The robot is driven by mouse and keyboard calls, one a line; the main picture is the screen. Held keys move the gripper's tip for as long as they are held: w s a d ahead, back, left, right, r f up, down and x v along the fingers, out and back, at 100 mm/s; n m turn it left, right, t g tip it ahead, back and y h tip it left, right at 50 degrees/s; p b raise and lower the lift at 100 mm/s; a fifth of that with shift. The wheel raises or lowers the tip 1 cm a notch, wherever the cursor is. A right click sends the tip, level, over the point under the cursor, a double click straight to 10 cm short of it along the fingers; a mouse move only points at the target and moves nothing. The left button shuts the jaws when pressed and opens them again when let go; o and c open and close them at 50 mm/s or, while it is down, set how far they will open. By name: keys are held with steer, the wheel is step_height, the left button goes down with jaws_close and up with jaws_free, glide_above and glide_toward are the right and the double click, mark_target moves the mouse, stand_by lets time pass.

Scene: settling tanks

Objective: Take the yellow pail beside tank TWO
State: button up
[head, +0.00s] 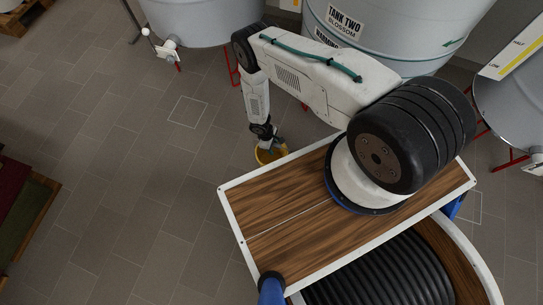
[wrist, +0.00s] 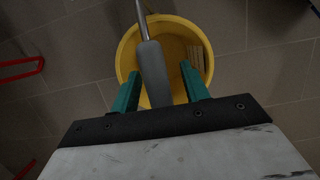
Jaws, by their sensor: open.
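The yellow pail (head: 262,158) stands on the tiled floor in front of tank TWO (head: 400,38), partly hidden by my arm and wooden deck. In the wrist view the pail (wrist: 124,58) is seen from above. A grey bar with a thick flat grip (wrist: 152,68) runs across its mouth, seemingly its handle. My gripper (wrist: 161,72) is open, with its teal fingers on either side of the grip and gaps showing at both sides. Whether the fingers are level with the grip I cannot tell. In the head view my gripper (head: 272,143) is right at the pail.
Another tank (head: 205,20) with a valve (head: 168,50) stands at the upper left, and a third tank (head: 512,105) at the right. Red tank legs show in the wrist view (wrist: 22,70). The floor at left is largely clear.

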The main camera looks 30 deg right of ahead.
steer(key=shift+f, duration=0.25)
stand_by(0.5)
jaws_close()
